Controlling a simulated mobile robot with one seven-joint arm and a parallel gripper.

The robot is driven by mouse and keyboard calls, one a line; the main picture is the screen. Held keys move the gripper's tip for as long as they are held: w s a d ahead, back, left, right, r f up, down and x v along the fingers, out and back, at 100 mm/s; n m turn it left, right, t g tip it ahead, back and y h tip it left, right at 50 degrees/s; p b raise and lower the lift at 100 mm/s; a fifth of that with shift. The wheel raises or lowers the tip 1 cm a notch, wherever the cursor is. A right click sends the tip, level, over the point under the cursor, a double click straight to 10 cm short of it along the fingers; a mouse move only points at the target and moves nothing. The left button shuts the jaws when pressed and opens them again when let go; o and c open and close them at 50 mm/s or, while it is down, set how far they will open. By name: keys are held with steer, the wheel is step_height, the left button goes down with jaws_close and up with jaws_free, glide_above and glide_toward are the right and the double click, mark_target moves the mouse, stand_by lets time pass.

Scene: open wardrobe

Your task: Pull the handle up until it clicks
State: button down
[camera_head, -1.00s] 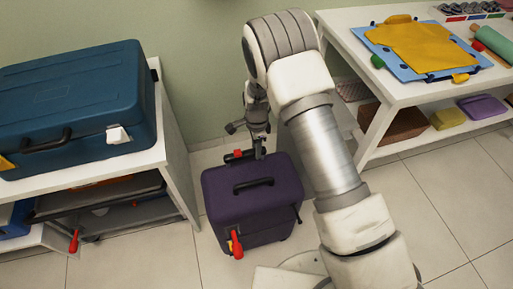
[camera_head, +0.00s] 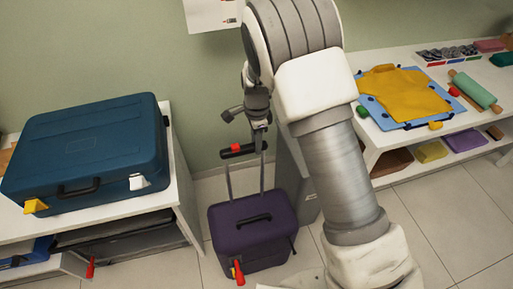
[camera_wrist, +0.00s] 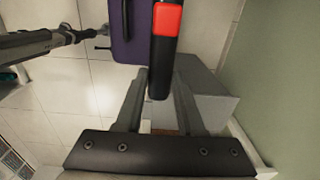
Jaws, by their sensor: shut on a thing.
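A purple suitcase (camera_head: 268,235) stands upright on the tiled floor, with a black carry grip on top and a red tag at its front. Its pull handle (camera_head: 237,150) is a black bar with a red button, raised well above the suitcase on two thin grey rods. My gripper (camera_head: 260,138) is shut on the right end of this bar. In the wrist view the bar (camera_wrist: 162,65) lies between the fingers of my gripper (camera_wrist: 158,88), and part of the purple suitcase shows behind it. Whether the rods are at full length cannot be told.
A white shelf unit with a blue case (camera_head: 90,150) stands on the left. A white table with a yellow shirt (camera_head: 400,92) and a rolling pin (camera_head: 474,90) stands on the right. A grey box-like piece (camera_head: 292,170) is right behind the suitcase. Floor in front is clear.

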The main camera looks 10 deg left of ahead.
step_height(320, 180, up, 3)
steer(key=shift+r+p, duration=0.1)
steer(key=shift+p, duration=0.5)
steer(key=shift+w+a+r, duration=0.1)
steer(key=shift+w+r, duration=0.05)
steer(key=shift+r, duration=0.1)
steer(key=c, duration=0.6)
jaws_free()
steer(key=shift+r, duration=0.1)
steer(key=shift+o, duration=0.4)
steer(key=shift+f, duration=0.2)
step_height(320, 180, up, 18)
steer(key=shift+f+p, duration=0.25)
steer(key=shift+p, duration=0.2)
